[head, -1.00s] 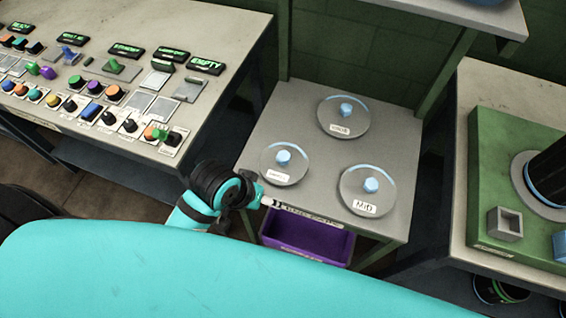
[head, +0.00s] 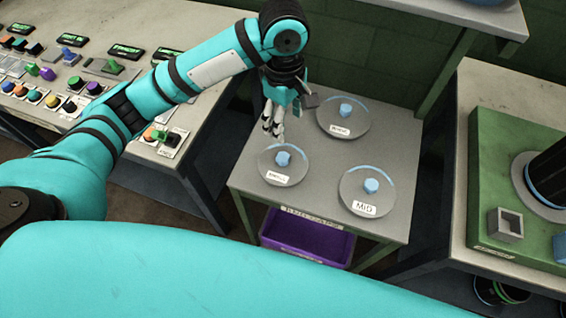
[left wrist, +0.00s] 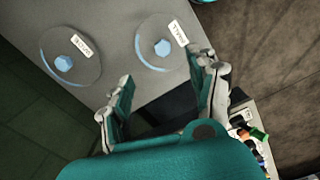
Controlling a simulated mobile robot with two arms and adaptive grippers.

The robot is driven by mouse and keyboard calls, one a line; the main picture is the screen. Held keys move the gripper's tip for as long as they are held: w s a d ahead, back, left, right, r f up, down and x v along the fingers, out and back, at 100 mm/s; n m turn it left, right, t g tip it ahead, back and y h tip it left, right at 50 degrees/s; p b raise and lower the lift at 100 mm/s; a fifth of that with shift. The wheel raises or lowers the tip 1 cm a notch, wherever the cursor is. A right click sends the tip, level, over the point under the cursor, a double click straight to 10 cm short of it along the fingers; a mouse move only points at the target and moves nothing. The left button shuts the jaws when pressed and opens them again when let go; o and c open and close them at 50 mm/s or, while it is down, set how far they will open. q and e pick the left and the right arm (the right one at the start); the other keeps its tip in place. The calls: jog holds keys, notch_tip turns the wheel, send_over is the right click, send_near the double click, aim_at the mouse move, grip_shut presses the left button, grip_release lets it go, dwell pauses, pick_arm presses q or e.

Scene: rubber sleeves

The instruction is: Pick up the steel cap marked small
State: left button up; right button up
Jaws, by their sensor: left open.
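The steel cap marked small (head: 283,158) is a flat round steel disc with a blue knob, at the front left of the small grey table; its label is hard to read in the head view. It also shows in the left wrist view (left wrist: 162,47), label facing away from the knob at right. My left gripper (head: 272,125) is open and empty, hanging above the table just behind and left of this cap, fingers pointing down. In the left wrist view, my left gripper (left wrist: 164,90) has its fingers spread, with the cap beyond the fingertips. My right gripper is not in view.
The cap marked MID (head: 367,190) lies at the right, and another cap (head: 343,117) at the back. A purple bin (head: 306,236) sits below the table. A button desk (head: 215,100) stands left; a bench with a green panel (head: 500,140) stands right.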

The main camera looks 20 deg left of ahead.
pick_arm(q)
send_near(284, 157)
jog(key=shift+n, duration=0.4)
notch_tip(284, 157, down, 5)
jog(key=shift+f+p, duration=0.25)
jog(key=shift+p, duration=0.15)
jog(key=shift+f+p, duration=0.45)
jog(key=shift+f, duration=2.15)
jog(key=shift+d, duration=0.1)
grip_shut()
